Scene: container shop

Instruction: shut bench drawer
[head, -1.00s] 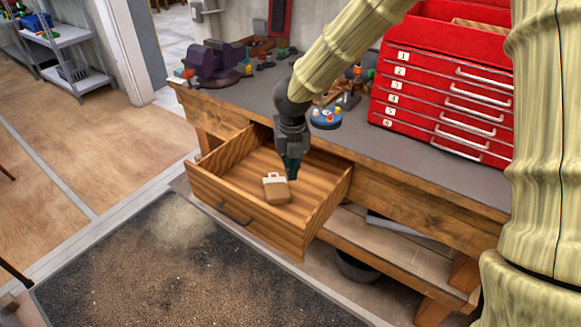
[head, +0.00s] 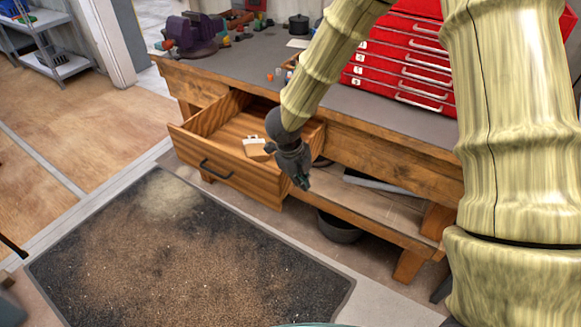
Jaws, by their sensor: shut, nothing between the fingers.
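The bench drawer (head: 235,173) is pulled out from the left part of the wooden workbench (head: 390,170). Its front has a dark curved handle (head: 215,168). A small tan and white object (head: 257,147) lies inside the drawer, partly behind my gripper. My gripper (head: 303,184) is shut and empty, pointing down by the drawer's right front corner. I cannot tell whether it touches the drawer. My wrist hides part of the drawer's right side.
A red tool chest (head: 405,70) and a purple vise (head: 190,35) stand on the bench top. A dark pot (head: 338,228) sits under the bench. A dark, dusty mat (head: 170,245) covers the floor in front. A grey shelf (head: 50,45) stands at the far left.

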